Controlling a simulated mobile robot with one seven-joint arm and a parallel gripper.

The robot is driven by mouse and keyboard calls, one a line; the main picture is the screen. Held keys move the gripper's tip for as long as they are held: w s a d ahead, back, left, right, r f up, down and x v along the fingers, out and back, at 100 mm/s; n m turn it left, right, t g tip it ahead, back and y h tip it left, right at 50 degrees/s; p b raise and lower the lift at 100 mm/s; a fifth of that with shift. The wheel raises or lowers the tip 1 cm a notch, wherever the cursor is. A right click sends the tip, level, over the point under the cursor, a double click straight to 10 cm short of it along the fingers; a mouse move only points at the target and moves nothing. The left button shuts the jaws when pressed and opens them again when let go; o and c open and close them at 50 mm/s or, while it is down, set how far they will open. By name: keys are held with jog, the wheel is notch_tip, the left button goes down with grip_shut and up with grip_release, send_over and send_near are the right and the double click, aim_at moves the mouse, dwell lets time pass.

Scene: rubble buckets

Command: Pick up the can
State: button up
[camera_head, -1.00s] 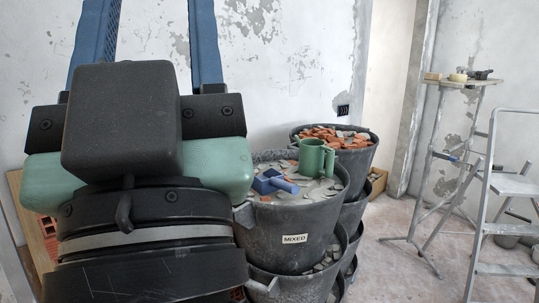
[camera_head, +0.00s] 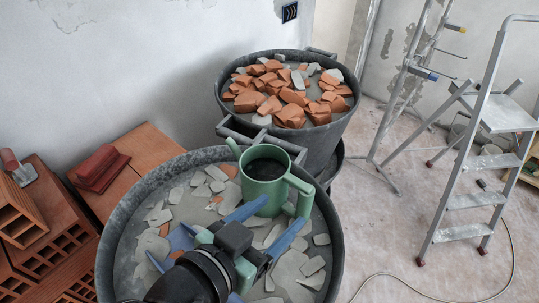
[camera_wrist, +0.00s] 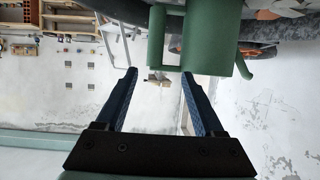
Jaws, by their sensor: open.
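A green can (camera_head: 264,183) with a side handle and a short spout stands upright on the rubble in the near bucket (camera_head: 332,243). My gripper (camera_head: 273,216) is open and empty, low over that rubble, with its two blue fingers pointing at the can's handle side. In the wrist view the can (camera_wrist: 214,40) is just beyond the fingertips. There its handle (camera_wrist: 157,36) lies ahead of the gap between the fingers (camera_wrist: 159,73), and the body is ahead of the right finger. I see no clear contact. A blue object (camera_head: 178,239) lies left of my gripper, partly hidden by it.
Grey shards surround the can. A second bucket (camera_head: 330,132) with orange brick pieces (camera_head: 290,90) stands behind. Bricks (camera_head: 148,148), a dark red tool (camera_head: 98,168) and a trowel (camera_head: 20,170) lie left. A stepladder (camera_head: 470,190) stands right, with open floor before it.

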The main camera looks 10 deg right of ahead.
aim_at(305, 202)
jog(key=shift+m+g, duration=0.3)
jog(key=shift+g, duration=0.1)
jog(key=x, duration=0.2)
jog(key=p+x, duration=0.1)
jog(key=x, duration=0.1)
jog(key=s+x, duration=0.1)
jog(key=x, duration=0.1)
jog(key=shift+w+d+f+p, duration=0.1)
jog(key=shift+d+p, duration=0.1)
jog(key=shift+d, duration=0.15)
jog(key=shift+w+d+f+p, duration=0.1)
jog(key=shift+w+d+p, duration=0.05)
jog(key=shift+d, duration=0.15)
jog(key=shift+w+a+p+x, duration=0.15)
jog(key=shift+p+x, duration=0.5)
jog(key=shift+x, duration=0.8)
jog(key=shift+w+a+p+x, duration=0.1)
jog(key=shift+p+x, duration=0.55)
jog(key=shift+x, duration=0.85)
jog(key=shift+f, duration=0.15)
jog(key=shift+s, duration=0.1)
grip_shut()
jog(key=shift+r, duration=0.2)
